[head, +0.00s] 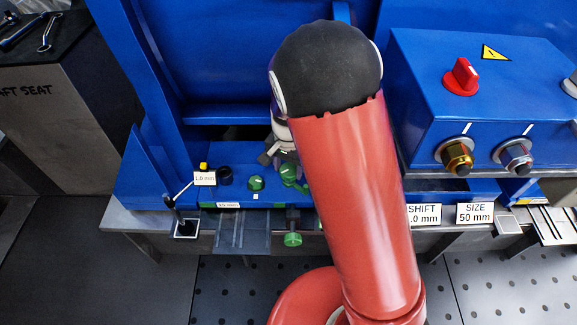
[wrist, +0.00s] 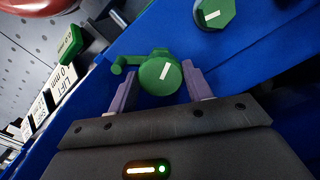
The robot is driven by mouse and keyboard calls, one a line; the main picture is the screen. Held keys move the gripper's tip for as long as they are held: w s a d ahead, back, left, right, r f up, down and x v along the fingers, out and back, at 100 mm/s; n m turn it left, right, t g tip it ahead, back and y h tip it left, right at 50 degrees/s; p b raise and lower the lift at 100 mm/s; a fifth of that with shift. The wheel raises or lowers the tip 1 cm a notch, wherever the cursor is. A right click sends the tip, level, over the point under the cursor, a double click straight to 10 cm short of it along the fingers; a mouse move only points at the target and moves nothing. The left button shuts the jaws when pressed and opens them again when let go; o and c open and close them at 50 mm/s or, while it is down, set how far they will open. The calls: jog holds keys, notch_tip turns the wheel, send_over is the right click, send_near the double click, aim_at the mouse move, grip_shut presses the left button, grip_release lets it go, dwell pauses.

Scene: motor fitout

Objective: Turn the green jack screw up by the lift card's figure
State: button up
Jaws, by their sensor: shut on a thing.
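My gripper (wrist: 159,80) is shut on a round green screw head (wrist: 164,73), one purple finger on each side. The head has a white mark on its top and a small green handle out to its left. In the head view my gripper (head: 279,152) reaches down to this green screw (head: 290,172), and my arm hides part of it. The lift card (wrist: 58,88) is at the left in the wrist view, tilted; its figure ends in "0 mm" and the first digit is unclear. In the head view I cannot see this card.
A second green knob (head: 257,182) with a white mark sits left of the gripped one; it also shows in the wrist view (wrist: 213,12). A green hand knob (head: 292,239) hangs at the front edge. A gauge stand (head: 185,226) stands at left. A blue control box (head: 490,90) is at right.

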aim_at(288, 170)
jog(key=o, duration=1)
jog(key=shift+r+p, duration=0.35)
jog(key=shift+r, duration=3.5)
